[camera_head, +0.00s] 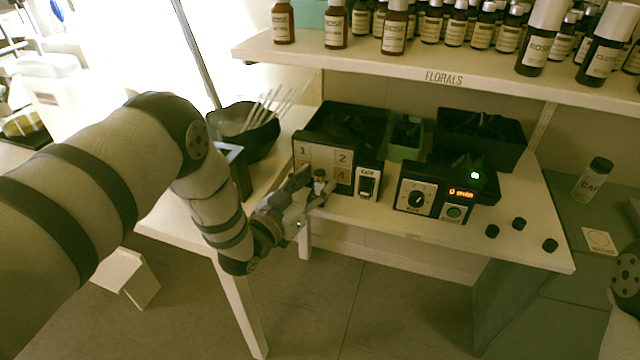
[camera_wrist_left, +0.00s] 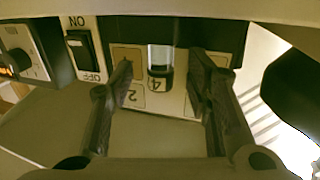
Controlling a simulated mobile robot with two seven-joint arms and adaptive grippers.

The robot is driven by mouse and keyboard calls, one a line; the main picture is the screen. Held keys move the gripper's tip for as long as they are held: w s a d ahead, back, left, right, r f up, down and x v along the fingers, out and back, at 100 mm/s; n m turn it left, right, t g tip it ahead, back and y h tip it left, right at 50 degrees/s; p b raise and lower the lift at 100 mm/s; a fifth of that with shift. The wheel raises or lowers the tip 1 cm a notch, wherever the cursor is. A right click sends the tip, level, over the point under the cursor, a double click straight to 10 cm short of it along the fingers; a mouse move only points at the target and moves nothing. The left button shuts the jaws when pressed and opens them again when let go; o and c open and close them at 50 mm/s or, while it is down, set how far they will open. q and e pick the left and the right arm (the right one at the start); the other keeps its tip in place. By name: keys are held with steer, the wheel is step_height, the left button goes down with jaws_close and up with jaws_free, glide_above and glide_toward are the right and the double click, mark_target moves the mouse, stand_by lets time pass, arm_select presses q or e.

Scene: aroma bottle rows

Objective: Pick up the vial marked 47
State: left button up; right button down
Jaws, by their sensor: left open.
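The vial is in front of a numbered panel (camera_head: 318,157) with squares 1, 2 and 4 visible. My left gripper (camera_head: 312,190) is open, with one finger on either side of the vial and gaps to both. It hides the panel's lower left. My right gripper is out of view.
An ON/OFF switch (camera_head: 368,184) is right of the panel, then a dial box (camera_head: 432,196) with a lit display. A dark bowl (camera_head: 243,130) with sticks stands left. The FLORALS shelf (camera_head: 400,70) overhangs behind.

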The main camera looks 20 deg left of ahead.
arm_select(q)
jaws_close()
steer(key=shift+r, duration=0.1)
